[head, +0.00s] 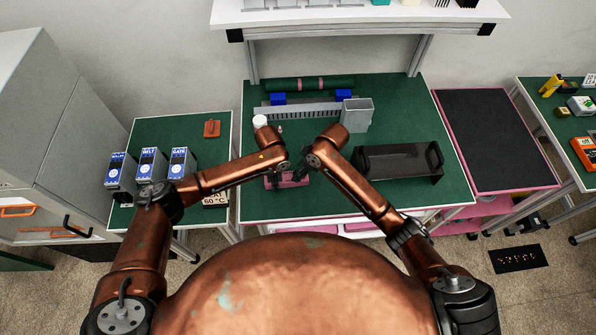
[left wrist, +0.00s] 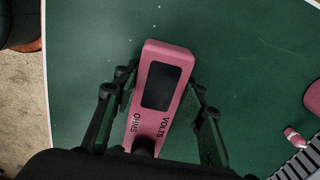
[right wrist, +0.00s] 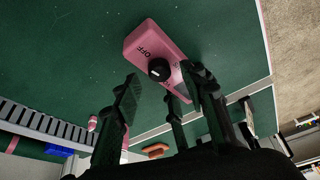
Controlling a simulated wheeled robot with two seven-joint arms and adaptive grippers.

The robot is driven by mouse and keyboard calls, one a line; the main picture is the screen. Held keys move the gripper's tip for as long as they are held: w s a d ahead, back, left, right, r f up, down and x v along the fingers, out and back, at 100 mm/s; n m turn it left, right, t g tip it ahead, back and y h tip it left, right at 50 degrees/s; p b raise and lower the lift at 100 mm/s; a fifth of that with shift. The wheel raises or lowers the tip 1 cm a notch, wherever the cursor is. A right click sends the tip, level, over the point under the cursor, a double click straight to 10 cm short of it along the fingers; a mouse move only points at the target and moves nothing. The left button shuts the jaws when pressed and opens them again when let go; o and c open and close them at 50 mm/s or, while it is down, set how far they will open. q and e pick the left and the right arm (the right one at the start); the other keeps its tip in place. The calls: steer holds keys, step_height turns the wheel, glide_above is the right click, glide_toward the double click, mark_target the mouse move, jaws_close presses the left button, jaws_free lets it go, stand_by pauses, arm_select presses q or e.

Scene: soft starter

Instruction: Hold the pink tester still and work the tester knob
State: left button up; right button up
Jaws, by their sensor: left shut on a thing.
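The pink tester (head: 292,182) lies on the green bench top near its front edge, partly hidden by my arms in the head view. My left gripper (left wrist: 158,100) is shut on the tester across its sides. The left wrist view shows the tester's dark blank screen (left wrist: 161,86) and the words VOLTS and OHMS. The black tester knob (right wrist: 159,69) shows in the right wrist view, beside the word OFF. My right gripper (right wrist: 158,92) is open, with its fingertips near the knob end of the tester. I cannot tell whether they touch the knob.
A black tray (head: 400,163) stands to the right on the bench and a grey bin (head: 356,117) behind. A white-topped object (head: 260,121) and a slotted grey rail (head: 300,111) are at the back. Blue-fronted units (head: 150,164) stand on the left side table.

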steer(key=shift+x, duration=0.8)
steer(key=shift+c, duration=0.3)
jaws_close()
